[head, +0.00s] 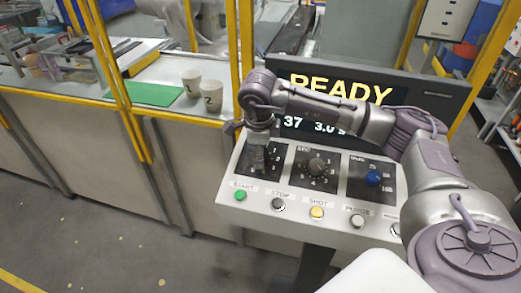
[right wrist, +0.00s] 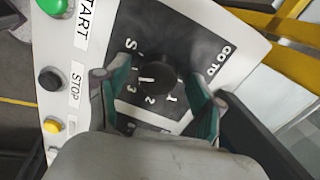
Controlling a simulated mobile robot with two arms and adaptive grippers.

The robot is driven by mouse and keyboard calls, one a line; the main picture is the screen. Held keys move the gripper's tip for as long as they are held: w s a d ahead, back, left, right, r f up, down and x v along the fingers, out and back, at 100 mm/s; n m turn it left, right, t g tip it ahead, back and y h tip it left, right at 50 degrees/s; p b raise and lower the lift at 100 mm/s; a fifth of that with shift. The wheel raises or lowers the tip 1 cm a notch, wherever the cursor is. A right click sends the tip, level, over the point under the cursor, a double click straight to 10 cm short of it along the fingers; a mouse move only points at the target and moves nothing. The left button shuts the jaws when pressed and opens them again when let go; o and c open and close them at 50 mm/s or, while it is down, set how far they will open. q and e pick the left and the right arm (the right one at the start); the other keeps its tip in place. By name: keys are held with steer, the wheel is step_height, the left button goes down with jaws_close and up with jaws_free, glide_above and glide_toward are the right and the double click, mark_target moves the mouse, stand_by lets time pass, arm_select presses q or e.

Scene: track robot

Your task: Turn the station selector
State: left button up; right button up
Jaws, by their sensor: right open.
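The leftmost dial plate of the control panel carries a round dark knob (right wrist: 156,74) with a white pointer line and printed numbers around it. In the right wrist view the pointer lies toward the left of the picture. The plate's title is only partly readable, so I cannot confirm it as the station selector. My left gripper is not in view.
The console (head: 300,222) also has a middle grey knob (head: 317,166), a blue knob (head: 374,178) and a row of push buttons including green start (head: 241,196). A display (head: 345,95) reading READY stands behind. Two cups (head: 212,96) stand on the left counter.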

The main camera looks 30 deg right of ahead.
steer(key=c, duration=1)
steer(key=shift+c, duration=0.7)
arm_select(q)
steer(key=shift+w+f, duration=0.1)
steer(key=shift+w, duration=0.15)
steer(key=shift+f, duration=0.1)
arm_select(e)
steer(key=shift+n, duration=0.3)
